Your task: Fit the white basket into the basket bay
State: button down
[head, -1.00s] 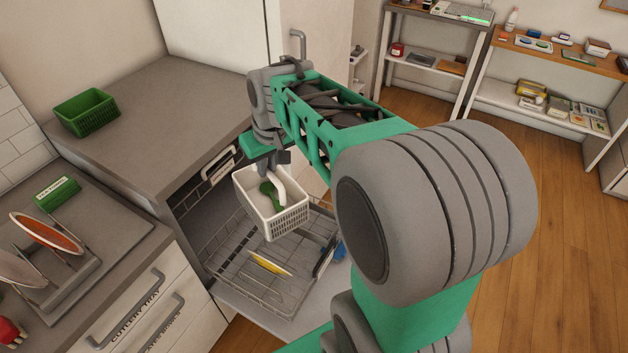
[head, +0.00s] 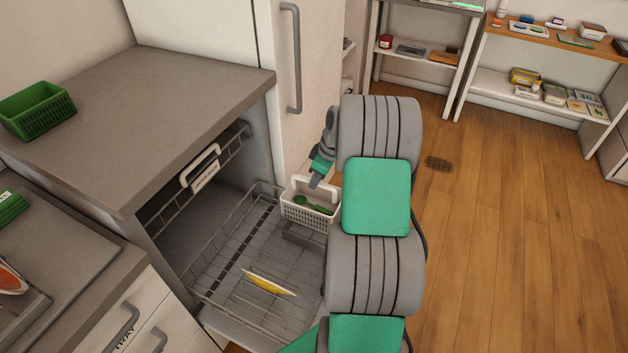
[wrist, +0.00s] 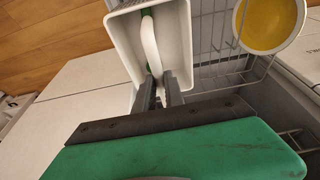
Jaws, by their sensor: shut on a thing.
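The white basket (head: 306,216) hangs over the far right part of the pulled-out dishwasher rack, with something green inside. It also shows in the wrist view (wrist: 184,30). My gripper (wrist: 160,92) is shut on the basket's white handle; in the head view its end (head: 316,180) is at the handle, partly behind my arm. A grey box-like holder (head: 303,237) on the rack sits just below the basket and may be the basket bay. I cannot tell whether the basket touches it. My arm hides the right side of this area.
A yellow dish (head: 268,283) stands in the lower rack (head: 235,300); the rack around it is mostly clear. An upper rack (head: 200,180) is inside the dishwasher. A green basket (head: 38,112) stands on the counter. A tall white door with a handle (head: 293,60) rises behind.

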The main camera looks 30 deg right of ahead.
jog(key=shift+s+d, duration=0.15)
jog(key=shift+d, duration=0.2)
jog(key=shift+s+f+b, duration=0.15)
jog(key=shift+b, duration=0.15)
jog(key=b, duration=0.4)
send_over(316, 208)
jog(key=shift+s+d+f, duration=0.1)
jog(key=shift+s+f, duration=0.15)
jog(key=shift+f, duration=1.05)
jog(key=shift+s+d+f, duration=0.1)
jog(key=shift+s+f, duration=0.1)
jog(key=shift+f, duration=1.1)
jog(key=shift+f+b, duration=2.35)
jog(key=shift+f, duration=0.9)
jog(key=c, duration=1.3)
grip_release()
jog(key=shift+c, duration=0.2)
jog(key=shift+r, duration=0.15)
jog(key=p+v, duration=0.3)
jog(key=v, duration=0.2)
jog(key=shift+a, duration=0.1)
